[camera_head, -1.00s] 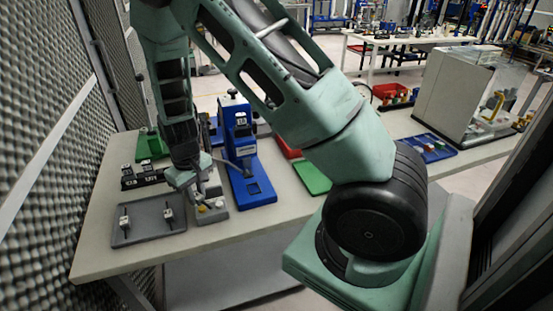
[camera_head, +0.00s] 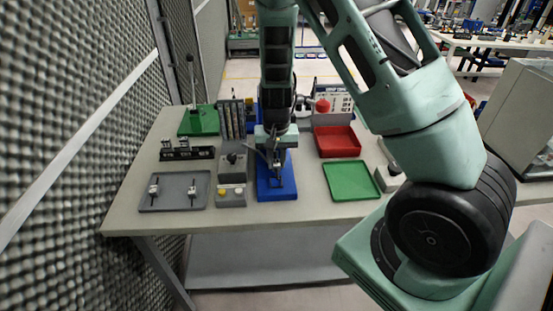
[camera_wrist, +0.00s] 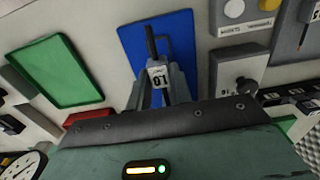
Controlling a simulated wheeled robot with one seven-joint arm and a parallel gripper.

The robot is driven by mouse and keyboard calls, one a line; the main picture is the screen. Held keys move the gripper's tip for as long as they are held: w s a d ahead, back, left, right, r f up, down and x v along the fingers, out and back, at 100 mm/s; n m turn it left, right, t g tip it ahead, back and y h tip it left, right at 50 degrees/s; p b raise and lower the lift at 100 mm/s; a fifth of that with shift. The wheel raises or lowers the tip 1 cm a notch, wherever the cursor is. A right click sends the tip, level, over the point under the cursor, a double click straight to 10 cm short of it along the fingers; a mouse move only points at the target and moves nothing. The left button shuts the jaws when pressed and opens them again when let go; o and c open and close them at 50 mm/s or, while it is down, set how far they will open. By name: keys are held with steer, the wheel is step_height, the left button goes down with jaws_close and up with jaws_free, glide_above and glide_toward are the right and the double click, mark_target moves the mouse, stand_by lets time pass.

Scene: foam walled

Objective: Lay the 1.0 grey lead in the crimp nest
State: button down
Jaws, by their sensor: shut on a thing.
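My gripper (camera_wrist: 160,92) is shut on the 1.0 grey lead (camera_wrist: 151,42), whose white tag reads 1.0 upside down in the wrist view. The lead's dark end points away from the jaws, over the blue base. The blue crimp press (camera_head: 286,188) stands mid-table, and its base (camera_wrist: 184,36) lies under my gripper in the wrist view. In the head view my gripper (camera_head: 277,168) is in front of the press and hides most of it. The crimp nest itself is hidden, and I cannot tell whether the lead touches it.
Left of the press are a grey control box (camera_head: 232,180) with buttons, a grey tray (camera_head: 174,203) holding two tagged pieces, and a dark rack (camera_head: 187,155). Right are a green tray (camera_head: 350,180) and a red bin (camera_head: 336,151). A foam wall (camera_head: 70,110) bounds the left.

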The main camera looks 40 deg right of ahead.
mark_target(276, 182)
steer(key=shift+f+b, duration=1.75)
steer(key=shift+f, duration=0.45)
steer(key=shift+f+b, duration=0.35)
steer(key=shift+f, duration=0.15)
steer(key=c, duration=1.2)
jaws_free()
steer(key=shift+r, duration=0.15)
step_height(276, 182, up, 17)
steer(key=shift+r, duration=0.1)
